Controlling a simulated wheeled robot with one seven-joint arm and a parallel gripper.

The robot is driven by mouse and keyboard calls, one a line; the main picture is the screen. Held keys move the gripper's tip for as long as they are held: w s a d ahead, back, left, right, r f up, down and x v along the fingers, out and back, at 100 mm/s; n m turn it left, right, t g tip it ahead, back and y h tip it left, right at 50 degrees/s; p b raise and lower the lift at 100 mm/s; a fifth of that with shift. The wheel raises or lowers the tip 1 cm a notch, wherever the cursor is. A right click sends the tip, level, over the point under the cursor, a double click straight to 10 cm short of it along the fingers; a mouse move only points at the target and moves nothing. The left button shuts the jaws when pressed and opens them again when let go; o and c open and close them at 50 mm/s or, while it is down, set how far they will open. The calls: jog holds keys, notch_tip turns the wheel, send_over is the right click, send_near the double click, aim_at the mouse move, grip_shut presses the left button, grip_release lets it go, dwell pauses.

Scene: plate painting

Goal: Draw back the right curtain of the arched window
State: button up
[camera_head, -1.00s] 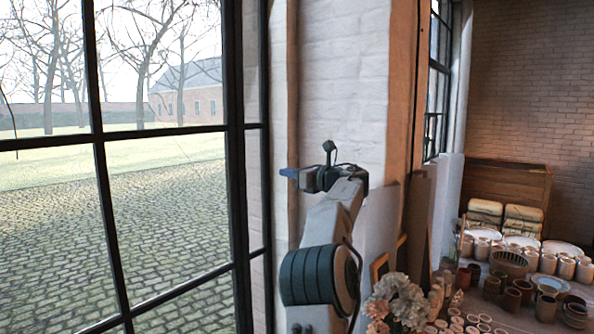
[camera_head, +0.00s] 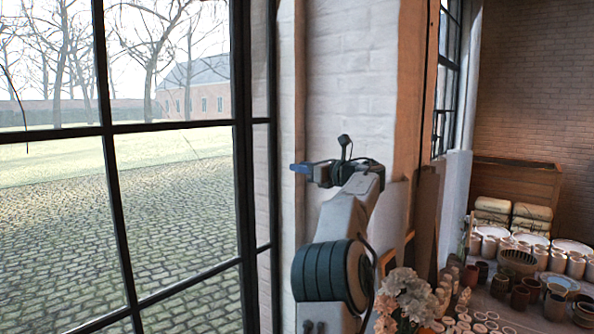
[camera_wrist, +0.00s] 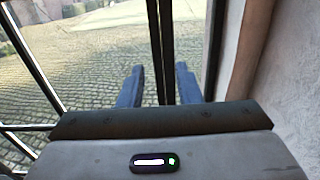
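The tall window (camera_head: 243,170) with black metal bars fills the left of the head view. No cloth that I can clearly tell as a curtain shows in either view. My gripper (camera_head: 300,168) is in front of the pale wall right of the window, its blue fingertips pointing left to the window's edge. In the wrist view my gripper (camera_wrist: 158,85) is open, its two blue fingers apart. Dark vertical window bars (camera_wrist: 160,40) show beyond the gap. I see nothing held between the fingers.
A white brick wall (camera_head: 350,80) and an orange-brown upright (camera_head: 411,90) stand right of the window. Pale flowers (camera_head: 405,295), several pots (camera_head: 520,295) and stacked plates (camera_head: 573,245) crowd the lower right. A cobbled yard (camera_head: 180,220) lies outside the glass.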

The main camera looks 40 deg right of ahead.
jog(key=b+v, duration=0.3)
jog(key=v, duration=0.8)
jog(key=shift+s+b, duration=0.3)
jog(key=shift+b, duration=0.05)
